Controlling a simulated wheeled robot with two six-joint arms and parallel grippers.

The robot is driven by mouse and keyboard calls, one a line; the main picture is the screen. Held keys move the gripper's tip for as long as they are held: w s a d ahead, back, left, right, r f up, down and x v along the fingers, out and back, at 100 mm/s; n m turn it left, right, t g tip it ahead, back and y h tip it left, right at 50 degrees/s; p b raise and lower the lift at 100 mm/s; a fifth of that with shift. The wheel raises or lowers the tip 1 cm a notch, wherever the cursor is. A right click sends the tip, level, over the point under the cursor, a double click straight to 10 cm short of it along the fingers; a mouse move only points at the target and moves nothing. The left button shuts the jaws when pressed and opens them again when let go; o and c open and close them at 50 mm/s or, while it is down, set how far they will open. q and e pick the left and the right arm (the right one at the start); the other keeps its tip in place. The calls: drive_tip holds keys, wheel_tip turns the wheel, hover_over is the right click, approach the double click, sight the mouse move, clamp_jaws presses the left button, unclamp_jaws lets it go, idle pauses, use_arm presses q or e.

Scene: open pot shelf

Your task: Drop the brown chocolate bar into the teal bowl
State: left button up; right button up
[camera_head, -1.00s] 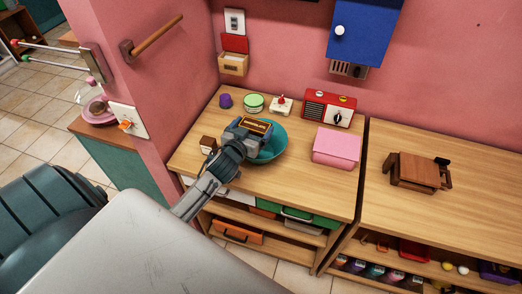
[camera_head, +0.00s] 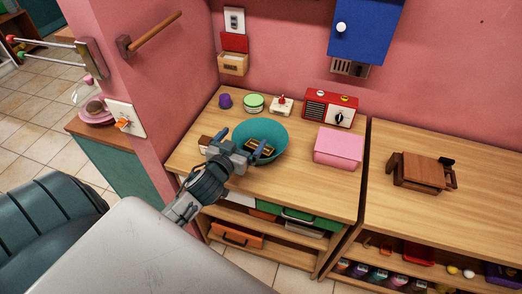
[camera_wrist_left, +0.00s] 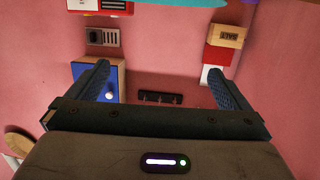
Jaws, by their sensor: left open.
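The teal bowl (camera_head: 262,129) stands on the wooden counter in the head view. The brown chocolate bar (camera_head: 260,147) shows inside the bowl's near part, partly behind my gripper's fingers. My left gripper (camera_head: 240,147) is open at the bowl's near left edge, its fingers apart. In the left wrist view the open fingers (camera_wrist_left: 160,85) have nothing between them. A teal strip at that view's top edge looks like the bowl (camera_wrist_left: 180,3). My right gripper is not in view.
A pink box (camera_head: 339,147) is to the right. A brown block (camera_head: 205,143) lies left of the bowl.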

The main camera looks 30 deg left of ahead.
use_arm(q)
drive_tip(key=v, duration=0.3)
drive_tip(key=shift+s+b, duration=0.25)
drive_tip(key=shift+b, duration=0.15)
